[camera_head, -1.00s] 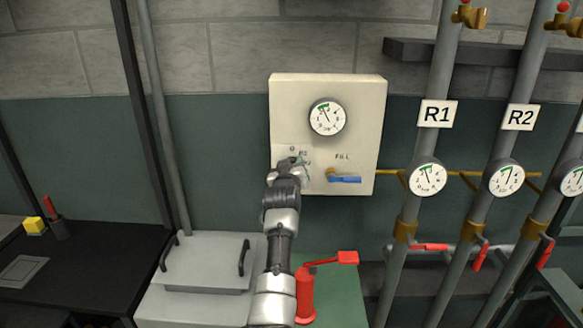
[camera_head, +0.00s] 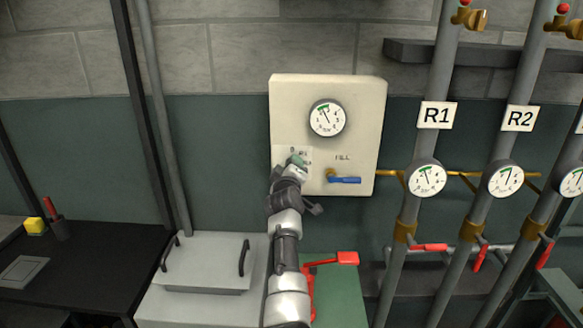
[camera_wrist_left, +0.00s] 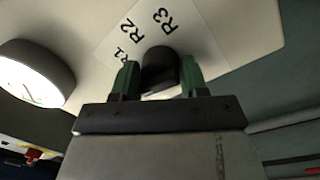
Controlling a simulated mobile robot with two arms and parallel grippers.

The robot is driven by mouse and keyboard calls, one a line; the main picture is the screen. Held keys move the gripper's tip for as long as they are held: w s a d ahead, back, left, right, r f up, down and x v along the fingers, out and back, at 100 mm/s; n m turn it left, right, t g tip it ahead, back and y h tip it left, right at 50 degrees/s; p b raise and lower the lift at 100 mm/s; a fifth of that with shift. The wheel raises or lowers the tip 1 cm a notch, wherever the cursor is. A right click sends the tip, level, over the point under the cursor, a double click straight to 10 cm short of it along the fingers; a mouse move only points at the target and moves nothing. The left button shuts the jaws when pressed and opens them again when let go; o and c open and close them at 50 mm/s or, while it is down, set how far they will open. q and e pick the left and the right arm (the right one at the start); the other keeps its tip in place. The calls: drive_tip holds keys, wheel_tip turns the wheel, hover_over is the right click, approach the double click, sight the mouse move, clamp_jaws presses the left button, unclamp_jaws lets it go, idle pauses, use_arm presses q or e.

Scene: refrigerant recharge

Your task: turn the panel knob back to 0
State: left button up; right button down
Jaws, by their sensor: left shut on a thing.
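The cream panel (camera_head: 375,115) hangs on the wall, with a round white gauge (camera_head: 326,118) near its top. The black panel knob (camera_wrist_left: 160,70) sits on a white label plate (camera_wrist_left: 207,30) marked R1, R2 and R3. My left gripper (camera_head: 297,160) is at the panel's lower left. In the left wrist view its two green fingers stand on either side of the knob, shut on it. The knob is hidden behind the gripper in the head view. The knob's pointer and exact setting cannot be made out. My right gripper is not in view.
A blue FILL lever (camera_head: 344,180) is just right of my left gripper. A red pump-like object (camera_head: 347,258) stands below, partly behind my arm. A grey lidded box (camera_head: 205,265) is at lower left. Pipes with gauges and red levers (camera_head: 430,247) stand at right.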

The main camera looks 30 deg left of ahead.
use_arm(q)
drive_tip(key=shift+f+n, duration=0.25)
drive_tip(key=shift+n, duration=0.45)
drive_tip(key=o, duration=0.9)
drive_tip(key=shift+r, duration=0.1)
drive_tip(key=shift+s, duration=0.1)
